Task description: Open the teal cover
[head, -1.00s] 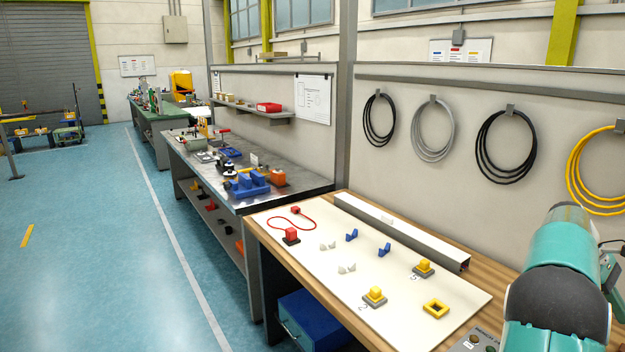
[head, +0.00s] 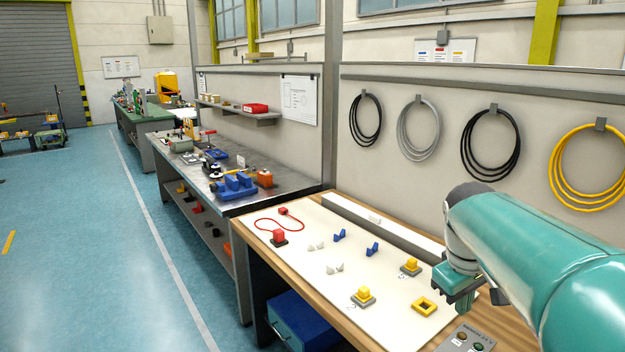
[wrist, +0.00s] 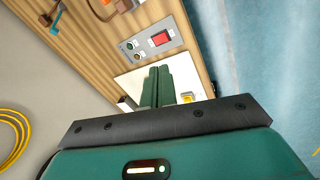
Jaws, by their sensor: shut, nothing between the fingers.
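No teal cover can be made out for certain in either view. In the wrist view a small teal piece (wrist: 56,22) shows at the upper left on the wooden bench, near brown parts; I cannot tell whether it belongs to the cover. My gripper (wrist: 158,88) is shut and empty, its green fingers together. In the head view my gripper (head: 459,298) hangs over the right end of the bench, beside the white board (head: 330,292). In the wrist view it points toward the bench, near the grey control panel (wrist: 137,47).
The control panel has a red switch (wrist: 160,39) and small buttons. A long grey channel (head: 390,231) lies behind. Blue floor is clear at left.

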